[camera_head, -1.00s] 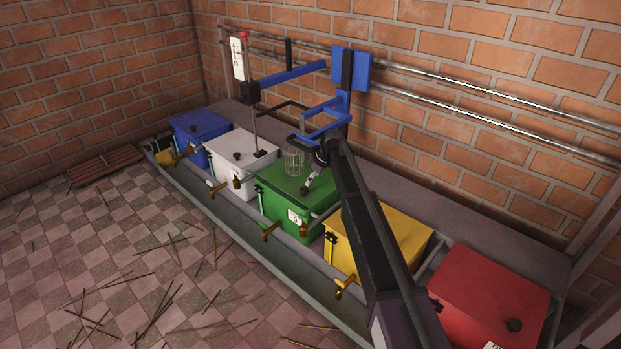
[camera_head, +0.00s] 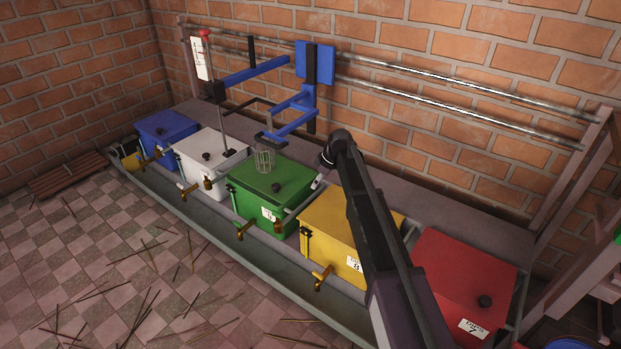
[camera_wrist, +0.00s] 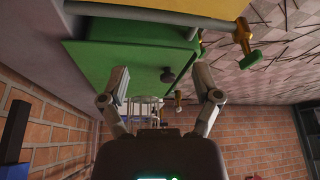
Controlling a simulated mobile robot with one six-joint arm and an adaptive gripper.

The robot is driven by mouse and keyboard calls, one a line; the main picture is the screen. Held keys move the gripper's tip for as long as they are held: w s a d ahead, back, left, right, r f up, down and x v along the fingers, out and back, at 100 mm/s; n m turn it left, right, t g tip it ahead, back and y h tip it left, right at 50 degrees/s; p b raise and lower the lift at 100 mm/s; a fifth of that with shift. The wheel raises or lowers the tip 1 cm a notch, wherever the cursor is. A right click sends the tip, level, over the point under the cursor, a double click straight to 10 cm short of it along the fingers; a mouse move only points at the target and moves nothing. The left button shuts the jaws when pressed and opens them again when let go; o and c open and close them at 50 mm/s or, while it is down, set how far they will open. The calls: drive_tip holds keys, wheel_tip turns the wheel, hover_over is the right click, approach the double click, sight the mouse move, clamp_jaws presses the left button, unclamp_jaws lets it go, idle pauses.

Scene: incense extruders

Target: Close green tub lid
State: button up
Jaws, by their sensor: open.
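The green tub (camera_head: 258,204) stands in the row of tubs, with a white label and brass tap on its front. Its green lid (camera_head: 255,181) lies flat over the top, with a dark knob (camera_head: 276,187). I see no gap at its visible edges. My gripper (camera_head: 319,182) shows only partly in the head view, beside the green lid's right edge, behind my arm. In the wrist view, my gripper (camera_wrist: 163,82) is open and empty, fingers wide apart. The green lid (camera_wrist: 100,62) and knob (camera_wrist: 167,75) appear beyond the fingers, with no contact visible.
A wire basket (camera_head: 264,159) hangs at the green lid's back edge from a blue frame (camera_head: 293,122). White (camera_head: 208,165), blue (camera_head: 165,130), yellow (camera_head: 330,217) and red (camera_head: 455,265) tubs share the trough. A brick wall with metal rails stands behind. Thin sticks litter the floor.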

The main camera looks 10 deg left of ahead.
drive_tip(key=s+d+r+m+h+p, duration=0.1)
drive_tip(key=s+d+r+m+p, duration=0.2)
drive_tip(key=d+r+p, duration=0.6)
drive_tip(key=shift+s+r+p, duration=0.65)
drive_tip(key=shift+s+r, duration=0.1)
drive_tip(key=shift+d, duration=0.1)
drive_tip(key=w+a+f+n+y+b, duration=0.1)
drive_tip(key=w+a+f+n+b, duration=0.2)
drive_tip(key=a+f+b, duration=0.9)
wheel_tip(320, 180, down, 3)
drive_tip(key=w+b, duration=0.1)
drive_tip(key=b, duration=0.2)
drive_tip(key=shift+w+a+b, duration=0.15)
drive_tip(key=shift+a+b, duration=0.1)
drive_tip(key=shift+b, duration=0.15)
drive_tip(key=shift+a+f, duration=0.1)
drive_tip(key=shift+a, duration=0.05)
